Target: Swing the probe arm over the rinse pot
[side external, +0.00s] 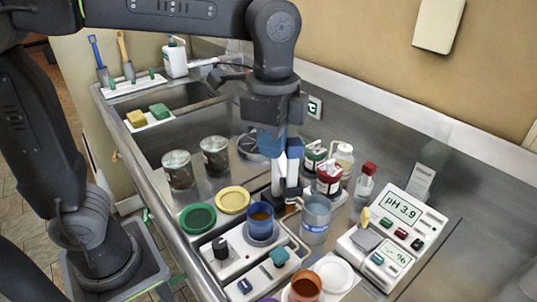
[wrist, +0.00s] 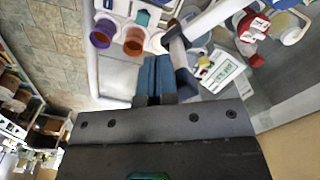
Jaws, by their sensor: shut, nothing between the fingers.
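My gripper (side external: 270,150) hangs above the bench with its blue fingers shut and empty, just beside the upper end of a white upright post (side external: 278,175). The post has a dark block (side external: 290,192) low down, and a short piece reaches from there toward a grey-blue pot (side external: 314,222). I cannot tell clearly which part is the probe arm, or whether my fingers touch it. In the wrist view, my blue fingers (wrist: 154,75) are together, left of a white bar (wrist: 210,18) with dark fittings.
A blue beaker (side external: 261,219) stands on a white device left of the pot. A pH meter (side external: 391,232) reading 3.9 lies to the right. Red-capped and green-capped bottles crowd behind. Two metal cans (side external: 215,155) and green and yellow lids (side external: 232,200) lie left. An orange cup (side external: 305,287) stands in front.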

